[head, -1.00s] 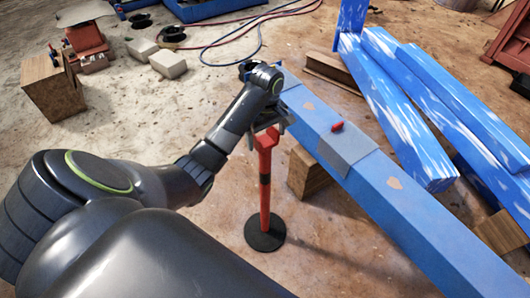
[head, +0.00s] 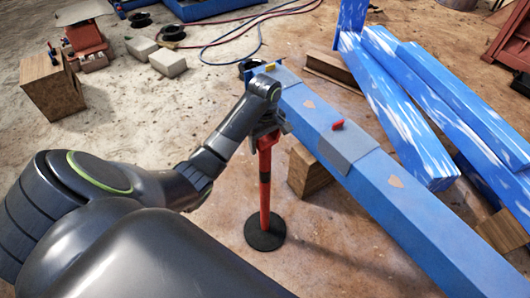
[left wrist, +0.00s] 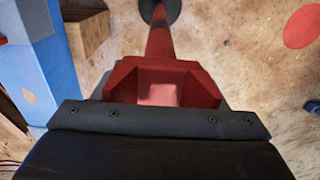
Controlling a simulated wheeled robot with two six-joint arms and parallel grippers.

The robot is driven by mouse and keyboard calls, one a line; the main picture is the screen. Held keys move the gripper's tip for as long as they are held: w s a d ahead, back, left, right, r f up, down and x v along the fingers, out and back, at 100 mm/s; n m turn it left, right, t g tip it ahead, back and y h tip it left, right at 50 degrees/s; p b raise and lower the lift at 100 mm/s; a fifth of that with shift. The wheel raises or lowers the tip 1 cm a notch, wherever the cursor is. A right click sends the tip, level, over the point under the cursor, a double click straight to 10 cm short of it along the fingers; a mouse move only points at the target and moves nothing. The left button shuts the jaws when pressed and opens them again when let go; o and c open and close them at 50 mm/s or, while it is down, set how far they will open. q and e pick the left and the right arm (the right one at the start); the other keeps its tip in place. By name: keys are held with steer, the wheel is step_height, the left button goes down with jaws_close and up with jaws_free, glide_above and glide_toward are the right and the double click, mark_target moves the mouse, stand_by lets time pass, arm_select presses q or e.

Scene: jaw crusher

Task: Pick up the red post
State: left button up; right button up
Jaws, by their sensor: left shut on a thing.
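The red post (head: 265,185) stands upright on a round black base (head: 265,230) on the dirt floor, beside the long blue beam. It has a dark band partway up. My left gripper (head: 268,130) is at the top of the post and shut on it. In the left wrist view the red post's wide head (left wrist: 165,82) fills the space in front of the gripper (left wrist: 160,118), and its shaft runs away to the base at the top edge. The gripper's fingers are largely hidden in both views. My right gripper is not in view.
The long blue beam (head: 410,220) lies just right of the post, on a wooden block (head: 308,172). More blue beams (head: 405,110) lie farther right. A wooden crate (head: 52,88), pale blocks (head: 168,62) and hoses (head: 235,38) lie at the back left.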

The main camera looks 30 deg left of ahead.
arm_select(q)
jaws_close()
steer(key=shift+w+r, duration=0.1)
steer(key=shift+r, duration=0.05)
